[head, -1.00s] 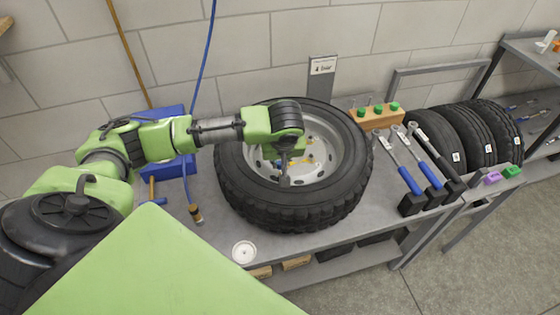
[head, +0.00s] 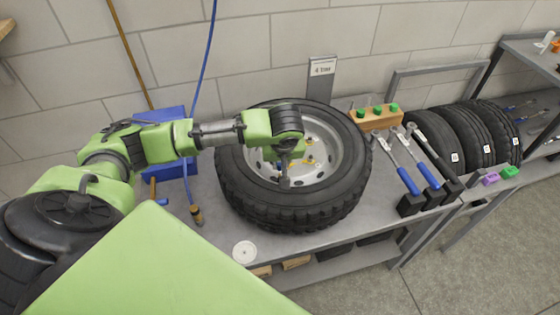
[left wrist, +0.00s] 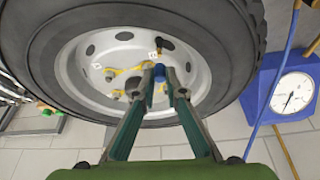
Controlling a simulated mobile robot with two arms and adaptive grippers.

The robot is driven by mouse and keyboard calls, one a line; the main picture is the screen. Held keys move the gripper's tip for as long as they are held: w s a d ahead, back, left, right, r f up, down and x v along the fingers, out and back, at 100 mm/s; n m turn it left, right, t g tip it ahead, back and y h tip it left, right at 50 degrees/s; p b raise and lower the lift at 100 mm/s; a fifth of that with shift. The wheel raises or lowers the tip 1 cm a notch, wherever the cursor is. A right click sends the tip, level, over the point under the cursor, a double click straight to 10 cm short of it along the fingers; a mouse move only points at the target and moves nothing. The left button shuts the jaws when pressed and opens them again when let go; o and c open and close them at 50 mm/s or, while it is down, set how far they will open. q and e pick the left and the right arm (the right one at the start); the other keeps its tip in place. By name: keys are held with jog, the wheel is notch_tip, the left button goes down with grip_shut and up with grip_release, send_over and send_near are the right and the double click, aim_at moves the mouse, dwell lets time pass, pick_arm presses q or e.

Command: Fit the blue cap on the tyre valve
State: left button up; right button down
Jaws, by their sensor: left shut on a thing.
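The tyre (head: 345,200) lies on the bench with its silver wheel (head: 335,170) facing up. My left gripper (head: 286,180) points down over the left part of the wheel. In the left wrist view its fingers (left wrist: 160,75) are shut on the small blue cap (left wrist: 159,73). A dark stem on the rim, seemingly the tyre valve (left wrist: 167,44), shows just beyond the fingertips. The cap appears apart from it, though the depth is hard to judge. In the head view my arm hides the cap and the valve. My right gripper is not in view.
Yellow pointers (left wrist: 132,71) sit on the wheel. A blue box (head: 172,165) with a dial gauge (left wrist: 292,92) stands left of the tyre. A white round dish (head: 244,252) lies near the front edge. Blue-handled wrenches (head: 407,178) and a wooden block (head: 375,121) are at the right.

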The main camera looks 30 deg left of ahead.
aim_at(280, 169)
pick_arm(q)
jog(key=shift+f, duration=0.15)
jog(key=shift+f, duration=1.45)
jog(key=o, duration=1.3)
jog(key=shift+r, duration=0.1)
jog(key=shift+r+p, duration=0.85)
jog(key=shift+p, duration=0.1)
notch_tip(280, 169, up, 6)
jog(key=p, duration=0.7)
jog(key=shift+r, duration=0.1)
